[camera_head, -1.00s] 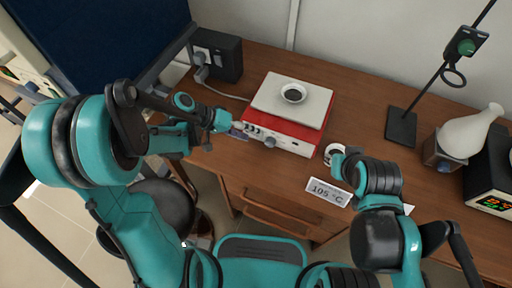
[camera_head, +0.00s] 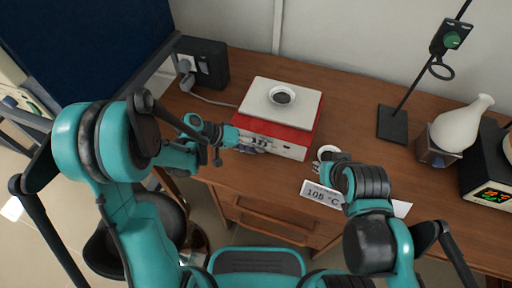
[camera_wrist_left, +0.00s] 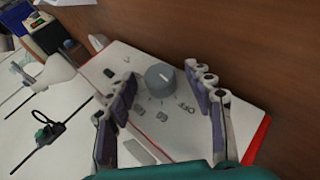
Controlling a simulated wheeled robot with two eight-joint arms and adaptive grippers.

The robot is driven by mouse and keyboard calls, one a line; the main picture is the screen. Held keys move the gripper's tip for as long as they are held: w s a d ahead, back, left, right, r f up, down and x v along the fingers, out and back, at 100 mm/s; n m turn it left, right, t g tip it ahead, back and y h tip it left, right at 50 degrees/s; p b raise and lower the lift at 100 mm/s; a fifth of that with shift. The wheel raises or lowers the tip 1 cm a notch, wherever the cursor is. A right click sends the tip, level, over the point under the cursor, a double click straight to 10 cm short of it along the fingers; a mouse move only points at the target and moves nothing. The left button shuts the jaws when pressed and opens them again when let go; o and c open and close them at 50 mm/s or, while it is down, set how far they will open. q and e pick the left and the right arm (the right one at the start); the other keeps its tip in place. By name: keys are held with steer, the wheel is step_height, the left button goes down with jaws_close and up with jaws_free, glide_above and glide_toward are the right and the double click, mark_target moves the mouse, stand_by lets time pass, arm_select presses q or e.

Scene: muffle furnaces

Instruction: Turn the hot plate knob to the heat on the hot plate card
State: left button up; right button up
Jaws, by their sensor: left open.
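The hot plate (camera_head: 275,125) is a red box with a pale top plate, and a small dish (camera_head: 283,96) sits on top. In the left wrist view its white front panel (camera_wrist_left: 150,115) carries a grey round knob (camera_wrist_left: 160,77) with a pale pointer mark and printed markings. My left gripper (camera_head: 258,146) is at this panel. Its fingers are open, one on each side of the knob (camera_wrist_left: 160,71), with visible gaps. In the head view the fingers hide the knob. The card (camera_head: 321,194) shows a temperature around 105 °C, last digit blurred. My right gripper (camera_head: 326,166) is beside a small white cup (camera_head: 328,152).
A dark socket box (camera_head: 205,63) with a plug and cable stands at the back left. To the right are a stand (camera_head: 393,124), a white flask (camera_head: 461,122) and a dark device with lit digits (camera_head: 491,194). Wooden desk (camera_head: 355,120) is bare right of the hot plate.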

arm_select(q)
steer(key=c, duration=1.2)
steer(key=shift+o, duration=0.2)
